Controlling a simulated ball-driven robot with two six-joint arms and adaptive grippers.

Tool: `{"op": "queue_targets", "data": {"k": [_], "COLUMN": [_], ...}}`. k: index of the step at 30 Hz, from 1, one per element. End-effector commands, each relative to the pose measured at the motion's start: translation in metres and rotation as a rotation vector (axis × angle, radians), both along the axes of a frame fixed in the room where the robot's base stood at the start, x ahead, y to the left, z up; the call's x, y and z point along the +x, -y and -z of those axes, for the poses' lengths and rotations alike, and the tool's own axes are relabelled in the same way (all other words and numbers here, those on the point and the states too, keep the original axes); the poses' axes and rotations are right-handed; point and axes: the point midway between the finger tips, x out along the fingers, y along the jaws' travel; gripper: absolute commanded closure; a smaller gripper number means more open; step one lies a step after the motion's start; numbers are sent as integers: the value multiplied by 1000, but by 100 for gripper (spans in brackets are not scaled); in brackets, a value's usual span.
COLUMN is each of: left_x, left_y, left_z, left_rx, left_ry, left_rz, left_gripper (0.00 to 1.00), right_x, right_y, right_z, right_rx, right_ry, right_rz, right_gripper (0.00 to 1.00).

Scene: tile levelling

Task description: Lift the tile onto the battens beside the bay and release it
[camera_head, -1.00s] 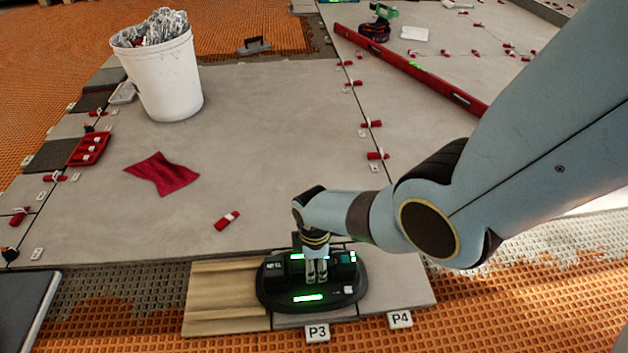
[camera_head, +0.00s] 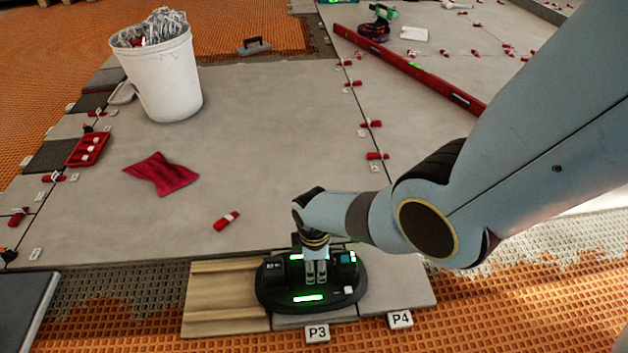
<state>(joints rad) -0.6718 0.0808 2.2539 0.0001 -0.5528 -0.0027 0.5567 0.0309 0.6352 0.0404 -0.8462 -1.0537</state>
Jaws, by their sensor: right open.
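A black oval lifter (camera_head: 272,303) with lit green displays sits on a grey tile (camera_head: 290,322) near the front edge of the floor, by the P3 label (camera_head: 317,333). The lifter hides most of that tile. My right gripper (camera_head: 316,280) points straight down over the middle of the lifter, its fingers at the lifter's top. It is open; whether the fingers touch the handle is hard to see. The wooden battens (camera_head: 225,298) lie directly left of the lifter. My left gripper is out of view.
Another grey tile (camera_head: 400,285) lies right of the lifter, by the P4 label (camera_head: 400,319). A white bucket (camera_head: 170,80), a red cloth (camera_head: 161,173) and a small red piece (camera_head: 227,220) stand or lie on the large laid tile. A red level (camera_head: 430,78) lies farther back.

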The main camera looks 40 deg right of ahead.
Motion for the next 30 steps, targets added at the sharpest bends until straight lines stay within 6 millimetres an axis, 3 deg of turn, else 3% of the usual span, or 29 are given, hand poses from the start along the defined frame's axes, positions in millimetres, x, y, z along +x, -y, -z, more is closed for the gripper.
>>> {"op": "queue_targets", "data": {"k": [2,12,30], "left_x": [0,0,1], "left_y": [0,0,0], "left_z": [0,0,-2], "left_rx": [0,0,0], "left_ry": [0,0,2], "left_rz": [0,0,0], "left_gripper": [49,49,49], "right_x": [0,0,3], "right_y": [0,0,0], "right_z": [0,0,-3], "right_rx": [0,0,0], "right_ry": [0,0,6], "right_rz": [0,0,0], "right_gripper": [55,100,100]}}
